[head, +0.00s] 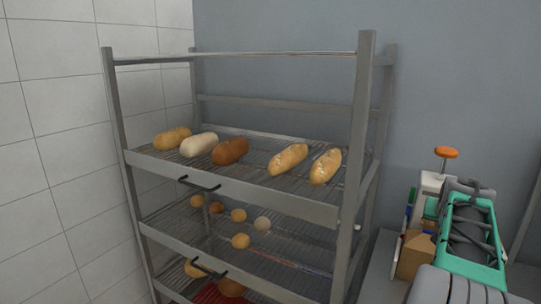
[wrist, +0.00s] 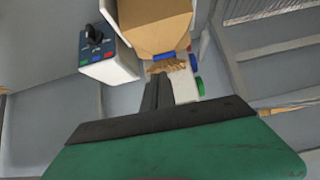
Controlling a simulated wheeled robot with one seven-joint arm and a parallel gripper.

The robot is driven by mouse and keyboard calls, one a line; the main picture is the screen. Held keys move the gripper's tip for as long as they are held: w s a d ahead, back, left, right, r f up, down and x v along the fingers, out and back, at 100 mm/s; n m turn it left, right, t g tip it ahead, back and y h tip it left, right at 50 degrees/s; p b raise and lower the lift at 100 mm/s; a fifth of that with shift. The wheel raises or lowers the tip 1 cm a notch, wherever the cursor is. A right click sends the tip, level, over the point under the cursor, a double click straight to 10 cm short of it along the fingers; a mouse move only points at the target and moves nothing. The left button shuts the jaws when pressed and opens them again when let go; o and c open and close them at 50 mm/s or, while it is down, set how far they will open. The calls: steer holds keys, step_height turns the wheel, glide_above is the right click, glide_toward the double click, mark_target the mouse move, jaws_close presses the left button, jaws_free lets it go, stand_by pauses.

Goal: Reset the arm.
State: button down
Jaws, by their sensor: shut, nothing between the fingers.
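My gripper (wrist: 158,84) shows in the wrist view as dark fingers beyond a black bar and a green body. The fingers are together with nothing between them. They point toward a brown box and small items beyond; I cannot tell how far apart they are. In the head view my arm, with grey links and a teal section, is at the lower right, clear of the rack; the fingertips cannot be made out there.
A metal rack (head: 240,192) stands in the middle, with several loaves on its upper shelf and round rolls below. A brown box (head: 415,255) is beside my arm and also shows in the wrist view (wrist: 155,25). A white box with a black knob (wrist: 108,55) is beside it.

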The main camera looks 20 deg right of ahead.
steer(key=s+a+f+g+y, duration=0.1)
steer(key=s+a+f+y, duration=0.1)
steer(key=a+f, duration=0.3)
steer(key=s+a+f+n+g+y, duration=0.1)
steer(key=s+a+f, duration=0.3)
steer(key=a, duration=0.6)
steer(key=s+a+f+g+y, duration=0.2)
steer(key=s+a+f, duration=0.1)
steer(key=a+f, duration=0.4)
steer(key=shift+s+a+f+y, duration=0.3)
steer(key=shift+s+f, duration=0.05)
steer(key=shift+f, duration=0.05)
steer(key=a+n, duration=0.1)
steer(key=a, duration=0.3)
steer(key=s+a+f+n, duration=0.1)
steer(key=a, duration=0.3)
steer(key=s+a+f+n+g+y, duration=0.1)
steer(key=a, duration=0.4)
steer(key=shift+f, duration=0.2)
steer(key=w+a+r+n+t, duration=0.1)
steer(key=a+r+n, duration=0.1)
steer(key=a, duration=0.5)
steer(key=w+a+r+n+t, duration=0.1)
steer(key=a+n, duration=0.3)
steer(key=a, duration=0.4)
steer(key=shift+w+r+y, duration=0.3)
steer(key=shift+w+r, duration=0.05)
steer(key=shift+r, duration=0.35)
